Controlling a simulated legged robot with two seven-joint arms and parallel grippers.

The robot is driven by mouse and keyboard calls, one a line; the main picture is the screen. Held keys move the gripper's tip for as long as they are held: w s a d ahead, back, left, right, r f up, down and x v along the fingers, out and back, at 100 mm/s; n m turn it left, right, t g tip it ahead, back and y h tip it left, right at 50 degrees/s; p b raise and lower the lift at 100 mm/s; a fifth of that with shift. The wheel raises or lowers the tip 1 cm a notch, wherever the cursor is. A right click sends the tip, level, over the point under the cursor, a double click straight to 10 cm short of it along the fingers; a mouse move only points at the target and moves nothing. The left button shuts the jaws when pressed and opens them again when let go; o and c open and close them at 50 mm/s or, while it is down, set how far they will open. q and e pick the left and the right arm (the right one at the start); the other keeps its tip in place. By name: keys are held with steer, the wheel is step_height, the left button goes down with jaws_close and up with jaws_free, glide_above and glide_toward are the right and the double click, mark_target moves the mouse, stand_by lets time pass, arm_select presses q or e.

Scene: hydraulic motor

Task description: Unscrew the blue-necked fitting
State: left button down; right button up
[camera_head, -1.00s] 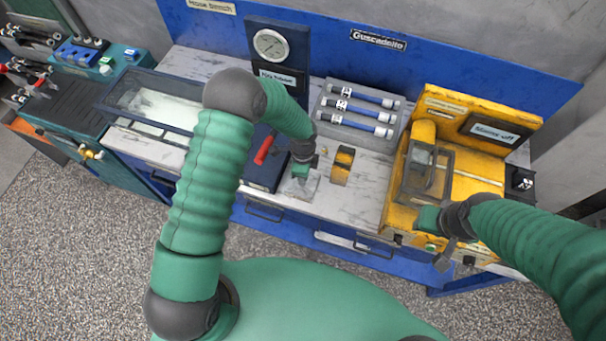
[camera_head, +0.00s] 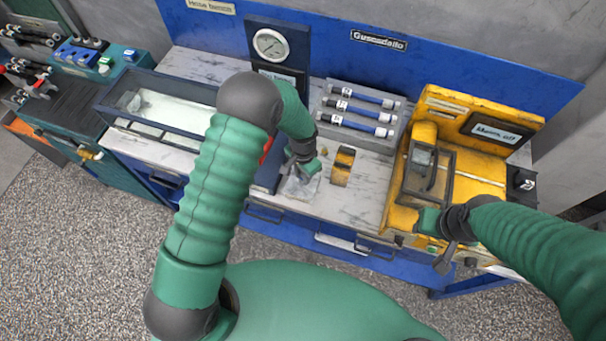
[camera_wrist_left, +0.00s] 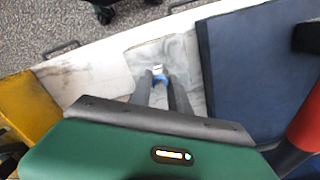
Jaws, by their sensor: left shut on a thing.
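The blue-necked fitting (camera_wrist_left: 158,74) shows in the left wrist view, with a white top and a blue neck, over a grey block (camera_wrist_left: 177,52). My left gripper (camera_wrist_left: 159,80) is shut on it, with the two grey fingers on either side of the neck. In the head view my left gripper (camera_head: 297,175) is low over the block (camera_head: 300,189) at the bench front, and the fitting is hidden there. My right gripper (camera_head: 446,257) is at the front of the yellow machine; its finger opening is not clear.
A grey tray (camera_head: 352,113) with blue-banded cylinders lies behind. The yellow machine (camera_head: 475,165) fills the right; a glass-sided tank (camera_head: 165,103) is left.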

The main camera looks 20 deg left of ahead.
arm_select(q)
steer(key=n, duration=0.3)
steer(key=shift+w+r, duration=0.1)
step_height(320, 180, up, 4)
steer(key=p, duration=0.3)
